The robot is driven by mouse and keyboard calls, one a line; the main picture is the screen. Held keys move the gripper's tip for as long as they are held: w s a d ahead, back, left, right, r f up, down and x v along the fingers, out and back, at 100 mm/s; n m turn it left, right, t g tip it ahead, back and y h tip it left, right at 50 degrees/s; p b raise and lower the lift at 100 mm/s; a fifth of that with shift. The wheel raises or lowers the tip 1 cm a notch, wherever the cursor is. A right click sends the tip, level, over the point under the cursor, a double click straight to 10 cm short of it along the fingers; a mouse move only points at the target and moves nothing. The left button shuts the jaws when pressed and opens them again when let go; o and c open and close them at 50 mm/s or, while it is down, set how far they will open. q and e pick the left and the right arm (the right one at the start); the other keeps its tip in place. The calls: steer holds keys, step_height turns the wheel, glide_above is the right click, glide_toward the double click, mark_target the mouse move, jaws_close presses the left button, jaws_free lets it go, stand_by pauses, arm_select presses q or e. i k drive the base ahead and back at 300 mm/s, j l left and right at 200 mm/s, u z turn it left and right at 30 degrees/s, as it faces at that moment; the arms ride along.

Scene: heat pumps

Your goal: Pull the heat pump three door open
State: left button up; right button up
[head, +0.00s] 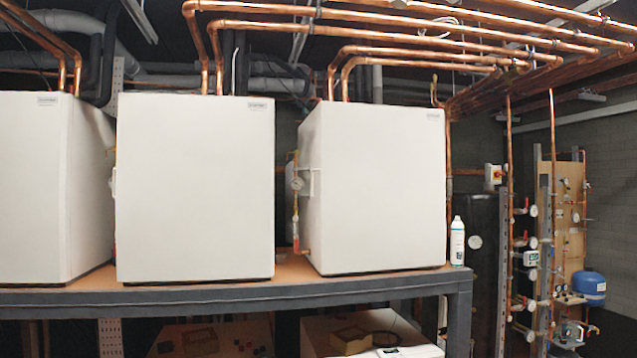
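Three white box-shaped heat pumps stand in a row on a shelf. The left one (45,190) is cut off by the left edge of the head view. The middle one (195,190) and the right one (378,190) show their full front faces. All the fronts look flat and closed. I cannot tell which unit is number three. A white handle-like part (312,183) with a round gauge (297,183) beside it is on the left side of the right unit. Neither of my grippers is in view.
The shelf (300,294) has a dark metal front edge. A white bottle (457,241) stands at its right end. Copper pipes (420,22) run overhead. A pipe board with valves and a blue tank (589,287) is at the right. Boxes lie below.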

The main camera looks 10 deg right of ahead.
mark_target(382, 170)
steer(key=i+j+z, duration=0.45)
steer(key=i+j, duration=1)
